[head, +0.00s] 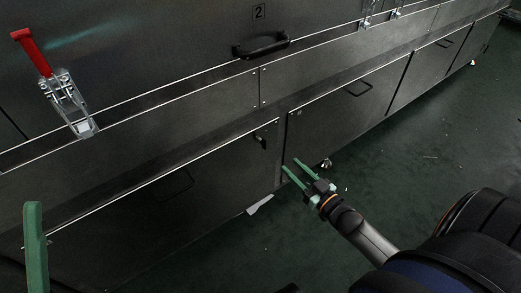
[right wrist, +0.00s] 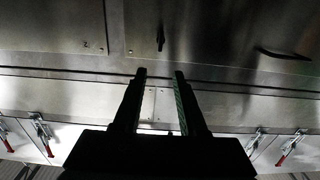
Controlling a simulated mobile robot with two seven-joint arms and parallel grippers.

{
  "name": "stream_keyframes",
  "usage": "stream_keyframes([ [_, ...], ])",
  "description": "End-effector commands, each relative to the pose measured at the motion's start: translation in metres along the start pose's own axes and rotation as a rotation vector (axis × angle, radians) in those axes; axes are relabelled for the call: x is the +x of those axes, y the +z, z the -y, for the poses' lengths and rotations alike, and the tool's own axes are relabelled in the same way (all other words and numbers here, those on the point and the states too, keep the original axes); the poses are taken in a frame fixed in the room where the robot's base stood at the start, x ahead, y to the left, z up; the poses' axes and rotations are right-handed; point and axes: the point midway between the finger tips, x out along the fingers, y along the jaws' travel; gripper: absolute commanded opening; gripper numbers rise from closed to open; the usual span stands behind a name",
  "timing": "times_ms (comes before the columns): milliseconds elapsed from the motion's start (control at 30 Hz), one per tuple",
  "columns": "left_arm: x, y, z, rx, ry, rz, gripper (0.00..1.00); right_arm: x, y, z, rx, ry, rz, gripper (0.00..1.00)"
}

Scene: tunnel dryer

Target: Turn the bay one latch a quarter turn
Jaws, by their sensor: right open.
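A small black latch (head: 261,138) sits near the upper right corner of a lower door panel (head: 130,205) in the head view. I take it for the bay one latch; I can read no bay number beside it. A small dark latch (right wrist: 160,38) also shows in the right wrist view, beyond the fingertips and about in line with the gap. My right gripper (head: 291,166) is open and empty, right of and below the latch, apart from it. Its two fingers (right wrist: 160,74) stand apart in the wrist view. One green finger of my left gripper (head: 36,245) shows at lower left.
A red-handled toggle clamp (head: 62,88) stands on the ledge at left. A black handle (head: 261,45) is on the upper panel below a "2" label (head: 258,12). More clamps show at the top. The green floor (head: 430,130) to the right is mostly clear.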

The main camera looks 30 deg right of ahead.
Motion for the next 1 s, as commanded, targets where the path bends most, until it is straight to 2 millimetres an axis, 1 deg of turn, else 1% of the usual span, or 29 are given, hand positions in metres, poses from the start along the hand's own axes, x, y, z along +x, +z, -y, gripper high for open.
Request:
stream_keyframes([
  [167,-0.008,0.009,-0.004,-0.012,0.002,0.005,0.42,0.028,0.001,0.000,-0.001,-0.001,-0.004,0.41],
  [400,-0.021,0.023,-0.013,-0.003,0.009,0.016,0.42,0.077,0.002,0.000,-0.002,0.000,-0.002,0.41],
  [500,-0.025,0.028,-0.015,0.001,0.012,0.020,0.42,0.094,0.002,0.000,-0.002,-0.001,-0.002,0.41],
  [600,-0.028,0.031,-0.017,0.004,0.014,0.024,0.42,0.106,0.001,0.000,-0.001,0.000,0.000,0.41],
  [800,-0.030,0.034,-0.019,0.011,0.018,0.028,0.42,0.119,0.000,0.001,0.000,0.000,0.002,0.41],
  [1000,-0.030,0.035,-0.019,0.012,0.019,0.031,0.42,0.120,0.000,0.001,0.000,0.000,0.003,0.41],
])
